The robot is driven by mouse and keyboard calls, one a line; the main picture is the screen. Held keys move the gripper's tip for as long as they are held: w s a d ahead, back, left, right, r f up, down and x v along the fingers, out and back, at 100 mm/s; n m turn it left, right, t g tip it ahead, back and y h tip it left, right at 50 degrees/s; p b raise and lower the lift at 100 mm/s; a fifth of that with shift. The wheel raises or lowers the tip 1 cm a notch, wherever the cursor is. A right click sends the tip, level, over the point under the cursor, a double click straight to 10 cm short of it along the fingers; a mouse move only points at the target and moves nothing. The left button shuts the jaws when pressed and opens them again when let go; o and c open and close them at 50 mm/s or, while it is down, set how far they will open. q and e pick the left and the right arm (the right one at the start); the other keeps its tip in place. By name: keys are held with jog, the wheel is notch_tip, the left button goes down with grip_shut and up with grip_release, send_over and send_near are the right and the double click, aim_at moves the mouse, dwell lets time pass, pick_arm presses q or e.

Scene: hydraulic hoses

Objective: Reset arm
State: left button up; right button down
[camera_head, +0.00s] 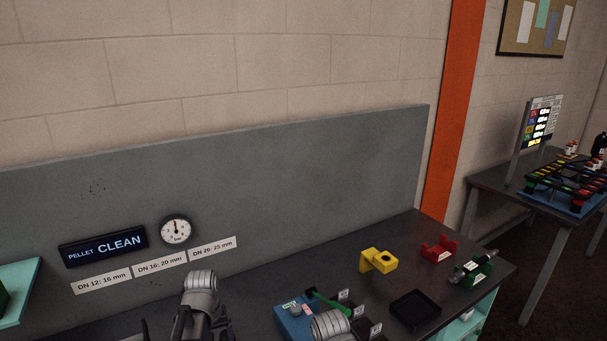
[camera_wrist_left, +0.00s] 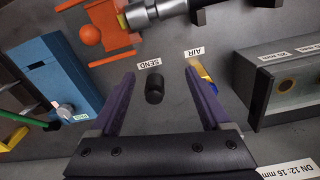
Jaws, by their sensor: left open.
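My left gripper (camera_wrist_left: 160,78) shows in the left wrist view with its two purple fingers spread apart and nothing held between them. A black knob (camera_wrist_left: 154,92) on the grey surface lies in the gap seen between the fingers, near a SEND label (camera_wrist_left: 149,64). I cannot tell how far the fingers are from the surface. In the head view my grey left wrist (camera_head: 201,296) rises at the bottom edge, and its fingers are mostly hidden or cut off. Another grey arm link of mine (camera_head: 331,324) shows at the bottom edge. My right gripper's fingers are not seen.
A blue box (camera_head: 292,318), yellow block (camera_head: 379,261), black tray (camera_head: 415,309), red holder (camera_head: 439,249) and green holder (camera_head: 471,274) stand on the dark bench. A grey panel (camera_head: 330,160) rises behind. The left wrist view shows an orange fixture (camera_wrist_left: 107,30) and grey box (camera_wrist_left: 285,88).

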pick_arm(q)
jog(key=s+d+f+m+b, duration=0.2)
jog(key=s+d+m, duration=0.2)
jog(key=d, duration=0.5)
jog(key=s+d+f+m+y+b, duration=0.1)
jog(key=s+d+f+m+b, duration=0.2)
jog(key=s+d, duration=0.4)
jog(key=d+m, duration=0.1)
jog(key=d, duration=0.1)
jog(key=shift+s+d+f+g+b, duration=0.3)
jog(key=shift+s+d+b, duration=0.05)
jog(key=shift+s, duration=0.05)
